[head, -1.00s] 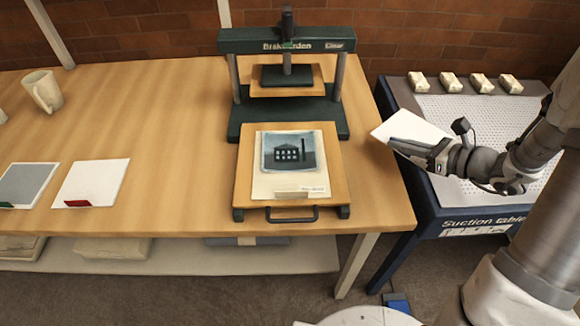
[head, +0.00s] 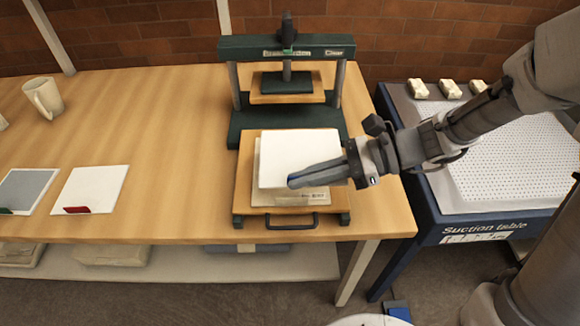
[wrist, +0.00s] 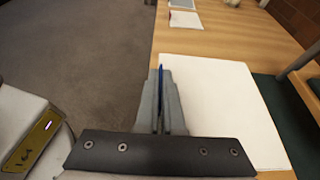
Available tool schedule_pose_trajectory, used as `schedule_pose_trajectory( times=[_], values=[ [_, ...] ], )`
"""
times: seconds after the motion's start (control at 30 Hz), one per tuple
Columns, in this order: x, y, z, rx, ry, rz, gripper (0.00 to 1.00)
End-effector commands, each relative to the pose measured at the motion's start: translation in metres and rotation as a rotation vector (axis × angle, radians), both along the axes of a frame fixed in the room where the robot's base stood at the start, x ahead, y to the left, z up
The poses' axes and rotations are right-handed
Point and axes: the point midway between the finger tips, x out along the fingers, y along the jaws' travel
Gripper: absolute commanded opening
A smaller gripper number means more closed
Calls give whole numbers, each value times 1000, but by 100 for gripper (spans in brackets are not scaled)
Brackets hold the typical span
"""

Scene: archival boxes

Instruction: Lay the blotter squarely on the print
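The blotter (head: 298,150) is a plain white sheet over the press board in the head view. It hides the print's picture; only the lower margin of the print's pale sheet (head: 290,198) shows below it. I cannot tell whether the blotter touches the print or hangs just above it. My gripper (head: 300,181) is at the blotter's near edge, its fingers close together on it. In the wrist view the blotter (wrist: 225,110) reaches out to the right of my gripper's fingers (wrist: 161,85), with a blue strip on the fingers.
The wooden press board (head: 244,195) with a front handle lies before the green press frame (head: 235,48). A white card (head: 95,188) and a grey card (head: 25,185) lie at left, near a mug (head: 43,95).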

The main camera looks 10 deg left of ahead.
Motion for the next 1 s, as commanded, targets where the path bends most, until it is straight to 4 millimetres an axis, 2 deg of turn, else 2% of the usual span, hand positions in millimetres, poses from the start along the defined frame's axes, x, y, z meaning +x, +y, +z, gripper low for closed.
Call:
schedule_pose_trajectory(
  times=[0.03, 0.2, 0.4, 0.57, 0.83, 1.0],
  values=[
    [10, 6, -12, 3, 2, 3, 0],
    [44, 24, -34, 4, 1, 0, 0],
    [72, 39, -51, 2, 1, -2, 0],
    [79, 42, -57, 1, 1, -4, 0],
    [78, 42, -93, 0, 3, -4, 0],
    [78, 42, -94, 1, 0, -3, 0]
  ],
)
